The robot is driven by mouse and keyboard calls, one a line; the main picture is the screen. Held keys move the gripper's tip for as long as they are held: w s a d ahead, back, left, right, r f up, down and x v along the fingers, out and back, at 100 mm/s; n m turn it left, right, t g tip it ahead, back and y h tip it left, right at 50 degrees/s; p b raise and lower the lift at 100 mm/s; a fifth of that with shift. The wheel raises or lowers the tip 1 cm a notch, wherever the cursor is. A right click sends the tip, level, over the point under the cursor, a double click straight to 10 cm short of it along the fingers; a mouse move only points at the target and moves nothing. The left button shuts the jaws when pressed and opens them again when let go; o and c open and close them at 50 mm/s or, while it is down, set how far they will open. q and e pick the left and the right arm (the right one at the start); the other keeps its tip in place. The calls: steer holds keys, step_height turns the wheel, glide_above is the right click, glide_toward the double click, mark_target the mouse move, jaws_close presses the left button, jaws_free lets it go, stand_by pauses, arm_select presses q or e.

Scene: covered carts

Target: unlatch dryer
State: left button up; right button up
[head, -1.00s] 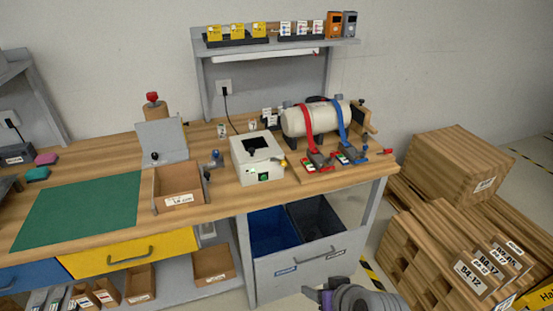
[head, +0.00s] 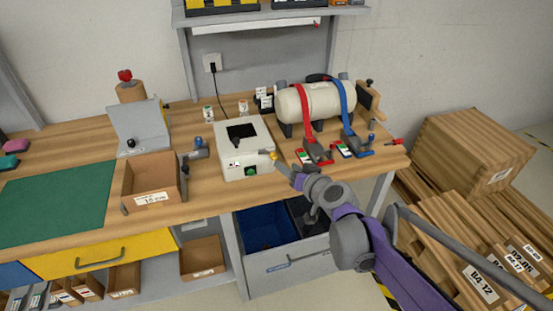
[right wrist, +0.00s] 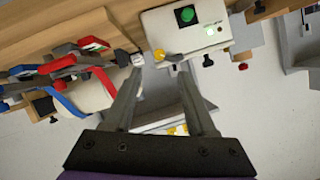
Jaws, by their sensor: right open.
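A white box-shaped unit (head: 232,160) stands on the bench, with a dark square on its top and a green button (head: 251,171) on its front. I take it to be the dryer; no label confirms this. A small yellow knob (head: 273,156) is at its right front corner; it also shows in the right wrist view (right wrist: 158,55). My right gripper (right wrist: 160,72) is open, its fingertips either side of and just short of the knob. I cannot tell whether they touch it. My left gripper is not in view.
A cream tank (head: 320,101) with red and blue straps and clamps stands right of the unit. A wooden tray (head: 152,198) and a blue-handled fitting (head: 198,148) are left of it. Wooden crates (head: 475,150) stand at right.

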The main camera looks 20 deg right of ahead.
mark_target(275, 157)
steer(key=x, duration=0.7)
steer(key=shift+w+f, duration=0.2)
steer(key=shift+w, duration=0.15)
jaws_close()
